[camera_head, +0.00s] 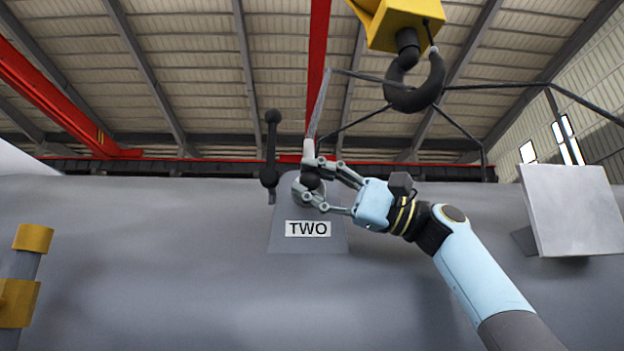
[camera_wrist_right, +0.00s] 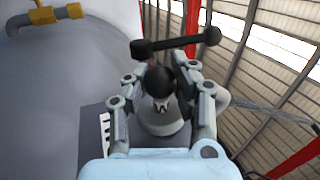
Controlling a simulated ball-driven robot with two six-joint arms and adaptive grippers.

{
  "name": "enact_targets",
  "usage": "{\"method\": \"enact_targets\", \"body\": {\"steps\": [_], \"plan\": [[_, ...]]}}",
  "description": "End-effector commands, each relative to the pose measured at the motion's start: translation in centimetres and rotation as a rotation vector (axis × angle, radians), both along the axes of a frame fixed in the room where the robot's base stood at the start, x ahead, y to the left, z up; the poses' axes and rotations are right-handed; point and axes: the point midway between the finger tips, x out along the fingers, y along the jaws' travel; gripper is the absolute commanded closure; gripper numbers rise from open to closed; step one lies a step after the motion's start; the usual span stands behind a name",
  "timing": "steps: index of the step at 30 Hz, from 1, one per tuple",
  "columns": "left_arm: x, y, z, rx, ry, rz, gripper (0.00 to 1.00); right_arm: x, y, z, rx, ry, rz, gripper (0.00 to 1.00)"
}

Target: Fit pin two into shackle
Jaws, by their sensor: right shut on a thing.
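My right gripper (camera_head: 316,182) is shut on a dark round knob, apparently the head of pin two (camera_wrist_right: 160,80), in front of the lug above the "TWO" label (camera_head: 308,228). In the right wrist view the knob sits between the fingers of the gripper (camera_wrist_right: 161,92). A dark bar with ball ends (camera_head: 270,150) stands upright just left of the gripper; it also shows beyond the knob in the wrist view (camera_wrist_right: 178,43). I cannot tell whether it joins the knob. A pale fitting (camera_head: 308,150), perhaps part of the shackle, meets the fingertips. The pin's shaft and its seating are hidden. My left gripper is out of view.
A dark hook (camera_head: 416,88) under a yellow block (camera_head: 402,22) carries several sling legs overhead. The grey shell (camera_head: 160,260) fills the lower view. A pale square plate (camera_head: 573,210) stands at right, yellow-banded pipework (camera_head: 33,238) at left.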

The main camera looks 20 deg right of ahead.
Motion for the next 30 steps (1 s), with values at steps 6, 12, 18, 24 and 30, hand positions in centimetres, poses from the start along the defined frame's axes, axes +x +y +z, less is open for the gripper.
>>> {"method": "enact_targets", "body": {"steps": [6,12,18,24,30], "plan": [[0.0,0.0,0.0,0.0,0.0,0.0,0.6,0.5,-0.2,0.1,0.001,0.001,0.0,1.0],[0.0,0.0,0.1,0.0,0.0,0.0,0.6,1.0,-0.3,0.0,0.001,0.0,-0.001,1.0],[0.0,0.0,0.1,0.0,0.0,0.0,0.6,1.5,-0.4,0.1,0.001,0.001,-0.001,1.0],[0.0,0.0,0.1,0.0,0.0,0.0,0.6,1.6,-0.5,0.1,0.001,0.0,-0.001,0.58],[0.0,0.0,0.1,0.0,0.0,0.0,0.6,1.6,-0.5,0.1,0.003,-0.001,-0.002,0.49]]}}
